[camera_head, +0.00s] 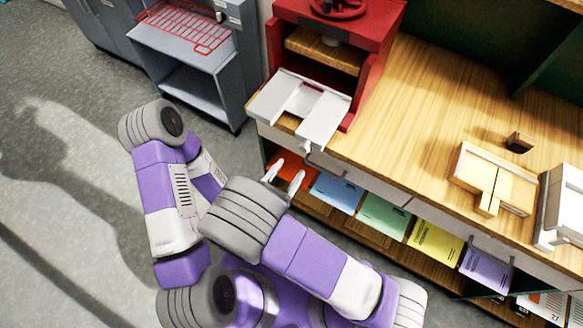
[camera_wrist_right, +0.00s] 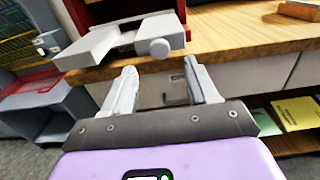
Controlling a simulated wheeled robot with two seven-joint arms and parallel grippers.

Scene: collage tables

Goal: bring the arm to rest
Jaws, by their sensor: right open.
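My right gripper (camera_head: 284,176) is open and empty in the head view, in front of the wooden workbench and below its top. Its two pale fingers also show apart in the right wrist view (camera_wrist_right: 160,86), with a drawer front behind them. My right arm (camera_head: 310,258) stretches from the bottom right to this gripper. My other purple and grey arm (camera_head: 160,190) is folded at the left of the head view; its gripper does not show.
A red press (camera_head: 372,70) with a grey-white sliding tray (camera_head: 325,118) stands on the workbench (camera_head: 425,110), the tray overhanging just above my right gripper. Coloured folders (camera_head: 335,190) lie on the shelf below. A grey cabinet (camera_head: 200,97) stands at the upper left. Floor at the left is clear.

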